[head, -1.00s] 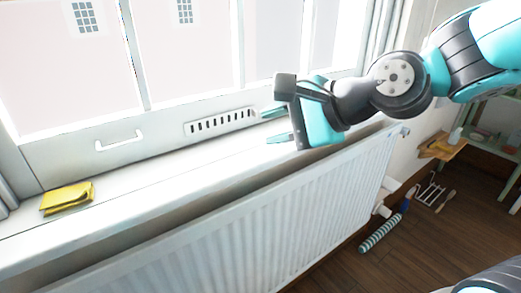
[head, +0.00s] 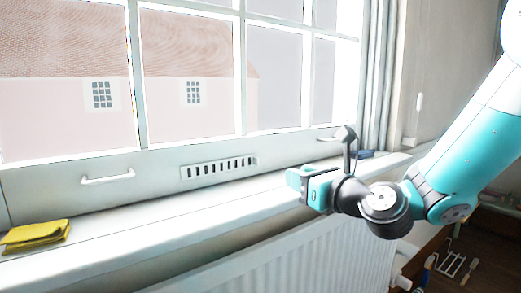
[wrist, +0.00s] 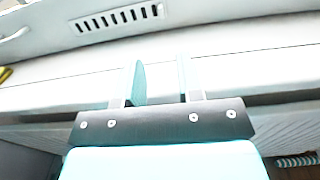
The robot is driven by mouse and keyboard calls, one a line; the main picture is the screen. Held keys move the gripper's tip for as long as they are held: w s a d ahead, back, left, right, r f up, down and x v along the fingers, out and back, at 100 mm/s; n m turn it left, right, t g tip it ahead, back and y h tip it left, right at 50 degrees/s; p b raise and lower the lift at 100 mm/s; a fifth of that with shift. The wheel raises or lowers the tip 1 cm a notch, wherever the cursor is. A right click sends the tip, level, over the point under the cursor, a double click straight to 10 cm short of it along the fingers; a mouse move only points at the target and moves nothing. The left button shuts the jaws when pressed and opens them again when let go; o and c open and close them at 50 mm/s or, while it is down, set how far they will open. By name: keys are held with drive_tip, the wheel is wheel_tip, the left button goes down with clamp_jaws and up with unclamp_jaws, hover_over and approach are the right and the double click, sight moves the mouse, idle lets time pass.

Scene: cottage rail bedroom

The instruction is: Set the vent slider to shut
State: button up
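The vent (head: 219,174) is a pale slotted plate on the window's bottom rail, with a row of dark slots. It also shows at the top of the wrist view (wrist: 117,26). I cannot make out a separate slider tab in either view. My gripper (head: 292,178) is over the sill, to the right of the vent and a little lower, apart from it. In the wrist view its two teal fingers (wrist: 161,75) stand apart with nothing between them, pointing toward the window rail. The vent lies ahead and to the left of the fingers.
A white handle (head: 108,178) is on the rail left of the vent. A folded yellow cloth (head: 36,236) lies on the sill's left end. A blue item (head: 366,154) is at the sill's right. A white radiator (head: 300,255) stands below the sill (head: 200,222).

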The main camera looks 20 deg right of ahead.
sight(258, 159)
drive_tip(key=p+x, duration=0.8)
drive_tip(key=x, duration=0.6)
drive_tip(key=shift+w+a+p, duration=0.1)
drive_tip(key=shift+w+p, duration=0.05)
drive_tip(key=shift+p, duration=0.2)
drive_tip(key=shift+w+f, duration=0.1)
drive_tip(key=shift+w, duration=0.15)
clamp_jaws()
